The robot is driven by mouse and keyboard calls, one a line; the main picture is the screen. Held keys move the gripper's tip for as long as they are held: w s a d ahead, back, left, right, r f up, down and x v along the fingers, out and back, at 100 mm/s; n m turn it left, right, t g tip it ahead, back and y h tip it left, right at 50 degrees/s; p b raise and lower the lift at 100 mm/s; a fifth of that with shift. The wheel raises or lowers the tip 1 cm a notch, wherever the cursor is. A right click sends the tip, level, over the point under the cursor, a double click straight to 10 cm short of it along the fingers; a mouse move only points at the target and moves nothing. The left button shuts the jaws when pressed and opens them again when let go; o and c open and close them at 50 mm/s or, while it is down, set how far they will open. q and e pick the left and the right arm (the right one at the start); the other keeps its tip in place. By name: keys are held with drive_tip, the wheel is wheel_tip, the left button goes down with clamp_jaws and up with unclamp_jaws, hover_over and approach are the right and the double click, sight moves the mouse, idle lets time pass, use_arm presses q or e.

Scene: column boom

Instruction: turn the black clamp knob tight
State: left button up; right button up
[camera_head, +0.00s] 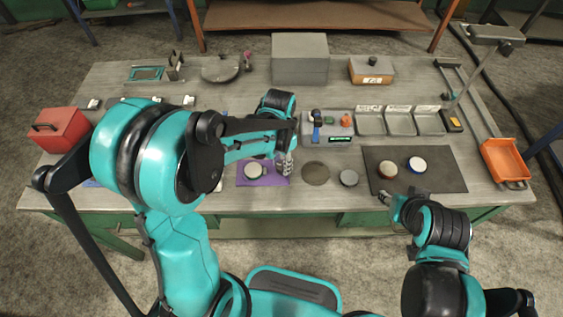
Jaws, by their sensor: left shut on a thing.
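My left gripper (284,168) points down at the right edge of a purple mat (246,181) in the head view. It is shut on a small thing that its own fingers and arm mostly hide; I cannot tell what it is. A round grey piece (254,170) sits on the mat just left of the gripper. I cannot make out the black clamp knob for sure. My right gripper (385,199) is low at the front edge of a dark mat, and its jaws are too small to read.
A dark mat (445,178) holds a brown-topped and a blue-rimmed round piece. Grey bins (400,124), an orange tray (505,160), a red box (62,129) and a grey box (300,58) stand around. A thin post with an overhanging head (495,34) rises at the right.

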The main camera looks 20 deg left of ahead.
sight(280, 164)
use_arm(q)
drive_tip(key=shift+m, duration=0.7)
drive_tip(key=o, duration=1.2)
drive_tip(key=shift+c, duration=0.2)
wheel_tip(280, 164, up, 12)
drive_tip(key=shift+w+a, duration=0.15)
